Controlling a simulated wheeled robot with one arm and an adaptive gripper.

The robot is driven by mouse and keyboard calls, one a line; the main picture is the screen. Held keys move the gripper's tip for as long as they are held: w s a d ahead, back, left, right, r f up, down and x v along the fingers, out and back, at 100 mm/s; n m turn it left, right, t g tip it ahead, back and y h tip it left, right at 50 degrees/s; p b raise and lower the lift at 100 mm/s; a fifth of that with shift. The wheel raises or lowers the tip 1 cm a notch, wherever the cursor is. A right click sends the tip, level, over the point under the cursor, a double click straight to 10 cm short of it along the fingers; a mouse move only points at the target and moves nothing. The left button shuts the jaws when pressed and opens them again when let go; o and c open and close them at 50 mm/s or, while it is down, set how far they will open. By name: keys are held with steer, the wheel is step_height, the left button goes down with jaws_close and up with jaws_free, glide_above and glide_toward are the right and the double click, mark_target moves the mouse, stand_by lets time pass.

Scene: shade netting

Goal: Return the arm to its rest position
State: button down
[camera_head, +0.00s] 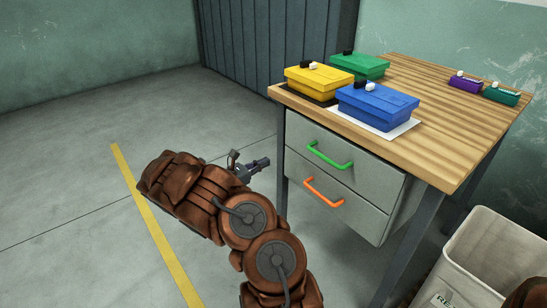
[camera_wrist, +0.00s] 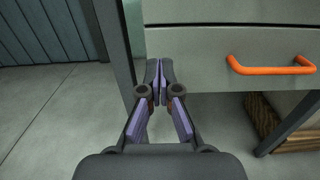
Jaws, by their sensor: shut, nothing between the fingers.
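My gripper (camera_head: 258,165) is at the end of my brown arm, in the air to the left of the wooden table's drawers. In the wrist view my gripper (camera_wrist: 158,76) has its fingers together with nothing between them. The lower drawer with the orange handle (camera_head: 323,193) is to the right of my gripper, and the handle (camera_wrist: 270,66) also shows at the right in the wrist view. The gripper looks apart from the handle. Both drawers look shut.
On the table (camera_head: 433,150) stand a yellow box (camera_head: 318,83), a green box (camera_head: 361,67), a blue box (camera_head: 376,105) and two small boxes. The upper drawer has a green handle (camera_head: 329,156). A white bin (camera_head: 481,265) stands at lower right. The floor at left is clear.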

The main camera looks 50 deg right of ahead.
steer(key=v, duration=0.4)
steer(key=shift+a, duration=0.2)
steer(key=s+a+r+m+g+y, duration=0.2)
steer(key=s+a+r+m+y, duration=0.1)
steer(key=s+a+r+m, duration=0.3)
steer(key=s+a+r+m+g+y, duration=0.1)
steer(key=s+a+r+m+y, duration=0.35)
steer(key=s, duration=0.45)
steer(key=s+a+f+m+t+y, duration=0.1)
steer(key=s+a+m+t+y, duration=0.3)
steer(key=a, duration=1.2)
steer(key=s+a+m+t+y, duration=0.1)
steer(key=s+a+y, duration=0.65)
steer(key=a, duration=0.85)
step_height(320, 180, up, 26)
steer(key=s+t+h+p, duration=0.1)
steer(key=s+p, duration=0.1)
steer(key=p, duration=2.3)
steer(key=shift+h, duration=0.3)
steer(key=shift+d+n, duration=0.1)
steer(key=shift+n, duration=0.15)
